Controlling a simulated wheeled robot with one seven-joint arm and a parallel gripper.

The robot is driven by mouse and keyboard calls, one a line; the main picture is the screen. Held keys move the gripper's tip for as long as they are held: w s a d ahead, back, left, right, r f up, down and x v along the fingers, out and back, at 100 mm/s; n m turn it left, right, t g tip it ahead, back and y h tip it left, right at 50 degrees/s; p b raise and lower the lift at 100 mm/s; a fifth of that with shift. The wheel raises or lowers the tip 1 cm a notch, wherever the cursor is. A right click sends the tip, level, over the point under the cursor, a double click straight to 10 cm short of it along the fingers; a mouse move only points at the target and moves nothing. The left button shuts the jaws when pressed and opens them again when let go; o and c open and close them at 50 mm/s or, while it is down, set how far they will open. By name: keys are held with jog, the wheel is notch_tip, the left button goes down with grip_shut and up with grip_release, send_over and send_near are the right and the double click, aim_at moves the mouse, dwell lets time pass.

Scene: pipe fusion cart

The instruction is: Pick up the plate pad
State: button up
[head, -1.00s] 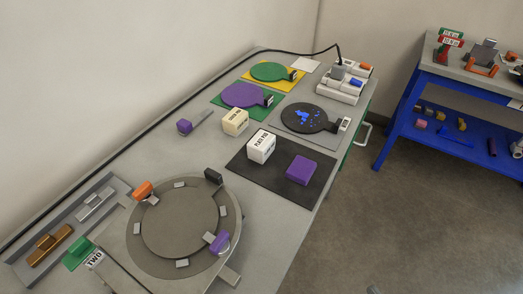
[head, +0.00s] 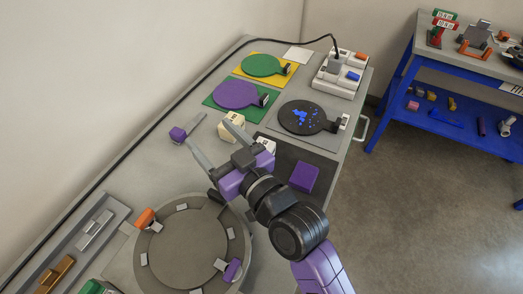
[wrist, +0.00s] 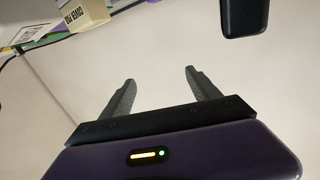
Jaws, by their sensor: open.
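The plate pad (head: 267,144) is a white block with dark lettering on the dark mat (head: 290,153). In the head view my gripper and wrist hide most of it, with its upper right part showing. My gripper (head: 208,134) is open and empty, its fingers pointing up and left, past the plate pad in the picture. The cream block (head: 231,126) labelled cover pad stands close to the far fingertip in that view. In the wrist view the open fingers (wrist: 160,76) have only pale surface between them, and the cream block (wrist: 86,14) shows at the top left.
A purple block (head: 303,176) sits on the dark mat. Paddles lie on coloured mats behind: green (head: 262,65), purple (head: 236,94) and dark (head: 300,117). A round fixture (head: 180,250) stands at the front.

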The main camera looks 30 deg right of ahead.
jog(key=w+a+r+n+g+y+p, duration=0.1)
jog(key=w+a+r+n+g+y, duration=0.35)
jog(key=w+n, duration=0.35)
jog(key=n+g+h+p, duration=0.2)
jog(key=n+g+h, duration=0.6)
jog(key=n+g, duration=0.6)
send_over(263, 141)
jog(key=s+a, duration=0.2)
jog(key=shift+n+t, duration=0.5)
jog(key=shift+t, duration=0.05)
jog(key=f, duration=0.9)
jog(key=shift+d, duration=0.25)
jog(key=shift+s+d+f+h, duration=0.1)
jog(key=shift+f+h, duration=0.05)
jog(key=shift+f, duration=0.45)
jog(key=shift+s+d+f+h, duration=0.1)
jog(key=shift+f, duration=0.5)
jog(key=shift+w+a+f+p, duration=0.1)
jog(key=shift+w+f+p, duration=0.1)
jog(key=shift+f, duration=1.2)
jog(key=shift+w+f+p, duration=0.1)
jog(key=shift+f+p, duration=0.1)
jog(key=shift+f, duration=1.15)
jog(key=shift+c, duration=0.2)
jog(key=c, duration=1.4)
